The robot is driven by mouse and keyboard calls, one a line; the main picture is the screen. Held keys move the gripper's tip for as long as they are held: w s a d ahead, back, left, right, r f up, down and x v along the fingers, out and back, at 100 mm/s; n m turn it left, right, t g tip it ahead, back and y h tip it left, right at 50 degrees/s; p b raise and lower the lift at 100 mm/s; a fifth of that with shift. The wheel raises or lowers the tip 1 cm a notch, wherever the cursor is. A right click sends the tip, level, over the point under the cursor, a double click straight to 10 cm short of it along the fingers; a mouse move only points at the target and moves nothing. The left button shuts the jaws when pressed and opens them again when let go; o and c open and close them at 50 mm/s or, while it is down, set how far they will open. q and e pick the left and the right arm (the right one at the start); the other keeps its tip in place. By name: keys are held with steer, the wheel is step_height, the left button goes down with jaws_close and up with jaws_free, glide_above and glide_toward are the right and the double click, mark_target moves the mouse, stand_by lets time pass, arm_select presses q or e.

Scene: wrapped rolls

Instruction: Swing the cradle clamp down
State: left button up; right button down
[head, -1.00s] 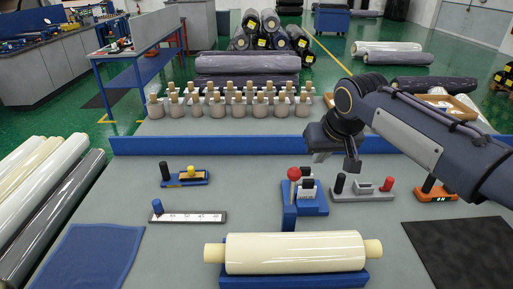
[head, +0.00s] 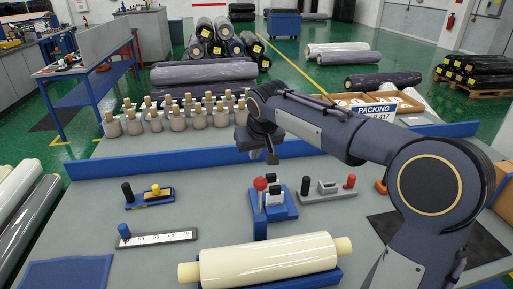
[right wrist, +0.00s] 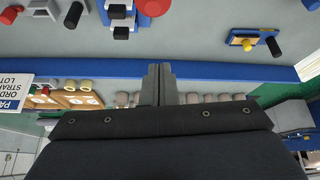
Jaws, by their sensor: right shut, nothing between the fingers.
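A cream roll (head: 265,259) lies in a blue cradle (head: 328,279) at the front of the grey table. Behind it stands a blue lever (head: 260,224) with a red ball knob (head: 260,184), upright, beside a blue block (head: 280,207) with dark and pale parts. My right gripper (head: 271,157) is shut and empty, just behind and above the red knob in the head view, apart from it. In the right wrist view the shut fingers (right wrist: 158,85) show in the middle, and the red knob (right wrist: 155,7) is cut by the top edge. My left gripper is not in view.
A grey fixture (head: 328,190) with black and red knobs stands right of the lever. A small blue tray (head: 150,197) and a scale strip (head: 157,239) lie to the left. A blue rail (head: 160,162) crosses behind, with several wrapped cones beyond. A dark mat lies right.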

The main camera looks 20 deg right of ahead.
steer(key=f, duration=0.2)
steer(key=s+f+p, duration=0.1)
steer(key=f, duration=0.2)
steer(key=shift+s+f, duration=0.2)
stand_by(0.3)
steer(key=shift+s+f+b, duration=0.15)
steer(key=shift+b, duration=0.35)
steer(key=shift+s+a+t+b, duration=0.15)
steer(key=shift+s+t+b, duration=0.2)
steer(key=shift+b, duration=0.4)
steer(key=s+a+f+t+h+b, duration=0.1)
steer(key=s+f+t+b, duration=0.1)
steer(key=b, duration=1.1)
steer(key=s+a+f+t+h+b, duration=0.1)
steer(key=s+t+b, duration=0.4)
steer(key=b, duration=0.8)
steer(key=s+a+f+t+b, duration=0.1)
steer(key=s+b, duration=0.4)
steer(key=b, duration=0.7)
steer(key=shift+s+a+f+t+h+b, duration=0.15)
steer(key=shift+f+t+h+b, duration=0.25)
steer(key=shift+f+t, duration=0.7)
steer(key=shift+s+b, duration=0.3)
steer(key=shift+b, duration=0.6)
steer(key=shift+a+f, duration=0.1)
steer(key=shift+f, duration=0.15)
